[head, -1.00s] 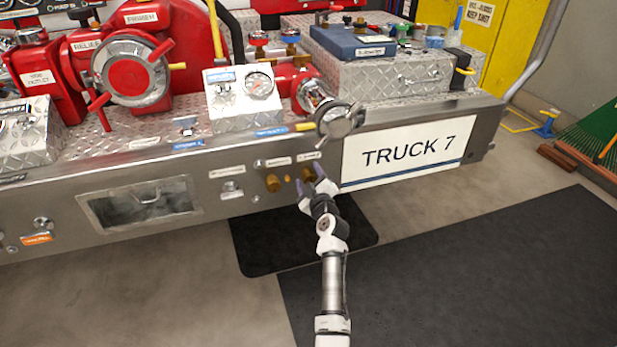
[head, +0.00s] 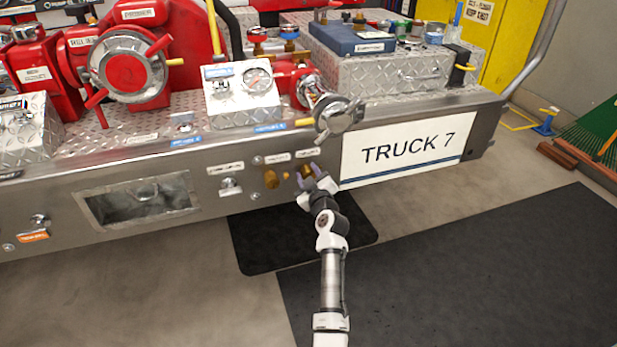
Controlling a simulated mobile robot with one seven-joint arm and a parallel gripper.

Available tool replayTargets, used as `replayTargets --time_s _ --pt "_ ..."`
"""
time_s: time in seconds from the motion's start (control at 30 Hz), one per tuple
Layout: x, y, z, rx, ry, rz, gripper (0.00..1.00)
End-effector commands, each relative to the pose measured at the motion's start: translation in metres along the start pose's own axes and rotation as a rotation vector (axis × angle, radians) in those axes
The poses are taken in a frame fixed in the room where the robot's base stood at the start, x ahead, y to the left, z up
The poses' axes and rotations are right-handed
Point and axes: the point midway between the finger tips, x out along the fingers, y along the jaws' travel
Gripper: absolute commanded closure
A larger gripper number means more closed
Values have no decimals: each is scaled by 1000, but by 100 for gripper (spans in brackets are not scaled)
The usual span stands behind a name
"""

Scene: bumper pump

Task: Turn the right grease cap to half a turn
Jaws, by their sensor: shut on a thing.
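Two brass grease caps sit on the front face of the steel bumper, below small labels. The left cap (head: 271,179) is clear of my arm. The right cap (head: 306,171) is at my gripper (head: 308,173), which reaches it from below and in front. The purple-tipped fingers are on either side of the right cap and shut on it. The fingers hide part of the cap, and its turn angle is too small to read.
A silver capped outlet (head: 338,116) juts out just above my gripper. The TRUCK 7 plate (head: 405,158) is to the right. A lever switch (head: 230,186) and a recessed tray (head: 140,200) are to the left. Open floor with dark mats (head: 450,270) lies in front.

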Motion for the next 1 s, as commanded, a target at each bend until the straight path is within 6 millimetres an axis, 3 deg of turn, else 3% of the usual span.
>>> replayTargets --time_s 1.0 --pt "1 2 -2 961 -15 -17 85"
